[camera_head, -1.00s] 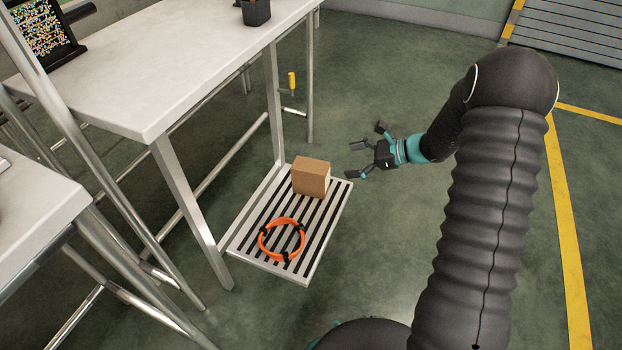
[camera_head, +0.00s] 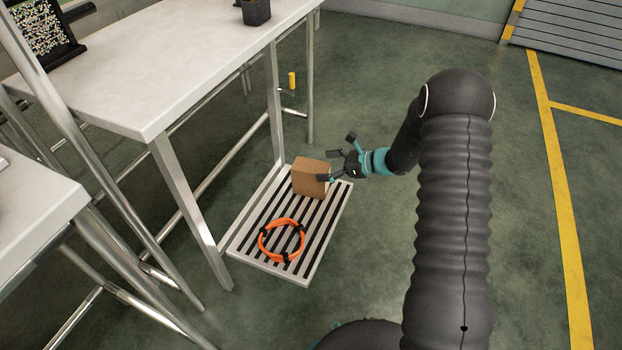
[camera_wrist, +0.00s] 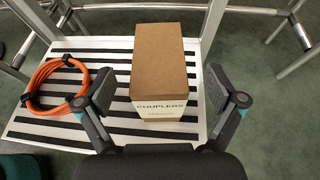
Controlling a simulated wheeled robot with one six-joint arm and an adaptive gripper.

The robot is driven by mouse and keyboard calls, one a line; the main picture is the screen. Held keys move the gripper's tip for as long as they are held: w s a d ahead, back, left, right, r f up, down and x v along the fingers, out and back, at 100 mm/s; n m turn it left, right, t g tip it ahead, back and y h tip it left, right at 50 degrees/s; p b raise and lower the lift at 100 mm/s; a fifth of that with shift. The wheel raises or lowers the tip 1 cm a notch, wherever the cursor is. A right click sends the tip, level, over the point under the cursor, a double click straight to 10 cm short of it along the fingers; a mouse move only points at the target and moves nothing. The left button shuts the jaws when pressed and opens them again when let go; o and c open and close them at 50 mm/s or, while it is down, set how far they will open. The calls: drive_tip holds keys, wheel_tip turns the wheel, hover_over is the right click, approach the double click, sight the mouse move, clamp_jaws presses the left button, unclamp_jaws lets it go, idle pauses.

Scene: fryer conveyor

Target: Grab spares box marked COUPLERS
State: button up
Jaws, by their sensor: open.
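The brown cardboard spares box (camera_head: 309,177) stands on a slatted shelf (camera_head: 246,248) low beside the table. In the wrist view the box (camera_wrist: 160,65) shows a white label reading COUPLERS on the side facing me. My gripper (camera_head: 328,166) is open at the right side of the box in the head view.
A coiled orange cable (camera_head: 282,240) lies on the same shelf, left of the box in the wrist view. The steel table (camera_head: 180,75) and its legs stand behind and left of the shelf. The floor right of the shelf is clear.

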sight(314, 166)
drive_tip(key=x, duration=0.5)
drive_tip(key=shift+s, duration=0.1)
drive_tip(key=c, duration=1.7)
clamp_jaws()
drive_tip(key=shift+r, duration=0.1)
